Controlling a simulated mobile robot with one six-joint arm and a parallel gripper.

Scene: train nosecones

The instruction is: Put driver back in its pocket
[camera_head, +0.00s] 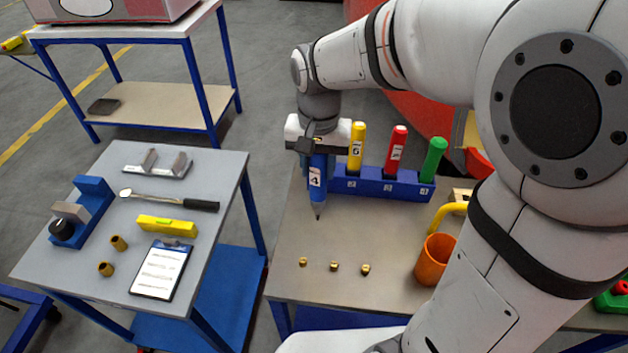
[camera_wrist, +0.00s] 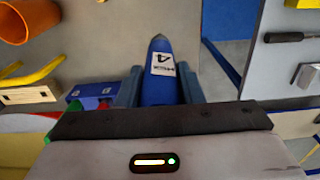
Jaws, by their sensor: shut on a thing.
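In the wrist view the driver (camera_wrist: 162,66) is clamped between the two fingers of my gripper (camera_wrist: 161,88). The blue rack (camera_head: 375,184) stands just right of and behind the driver and holds a yellow driver (camera_head: 356,146), a red driver (camera_head: 395,150) and a green driver (camera_head: 432,160). White number labels mark its front. The rack's left end is partly hidden by the driver and gripper. The rack's edge also shows in the wrist view (camera_wrist: 95,90).
An orange mug (camera_head: 435,262) and a yellow curved object (camera_head: 447,212) lie to the right. Three small brass pieces (camera_head: 334,266) are near the front of the work table (camera_head: 310,288). A grey side table (camera_head: 110,200) with tools stands left, across a gap.

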